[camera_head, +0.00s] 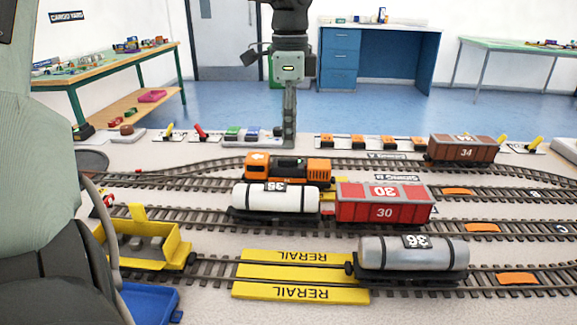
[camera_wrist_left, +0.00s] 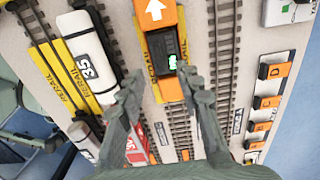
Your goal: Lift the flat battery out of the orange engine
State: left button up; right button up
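The orange engine (camera_head: 259,176) stands on a track behind white tank wagon 35. In the left wrist view the engine (camera_wrist_left: 171,18) shows from above, with a white arrow on its roof. The flat battery (camera_wrist_left: 170,62) appears as a dark block with a small green mark in the engine's black middle bay. My left gripper (camera_head: 289,143) points down over or just behind the engine. Contact cannot be told. My right gripper is not in view.
White tank wagon 35 (camera_head: 268,198) and red wagon 30 (camera_head: 384,211) stand in front of the engine. Grey tank wagon 36 (camera_head: 385,253) and a yellow rerail plate (camera_head: 290,258) are nearer. Brown wagon 34 (camera_head: 463,149) is back right. Orange blocks (camera_head: 358,140) line the rear strip.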

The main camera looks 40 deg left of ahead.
aim_at(288, 159)
pick_arm(q)
jog(key=f, duration=0.5)
jog(key=shift+s+f+p, duration=0.15)
jog(key=shift+s+p, duration=0.05)
jog(key=shift+p, duration=0.15)
jog(key=shift+a, duration=0.1)
jog(key=shift+c, duration=0.2)
jog(key=c, duration=0.7)
grip_shut()
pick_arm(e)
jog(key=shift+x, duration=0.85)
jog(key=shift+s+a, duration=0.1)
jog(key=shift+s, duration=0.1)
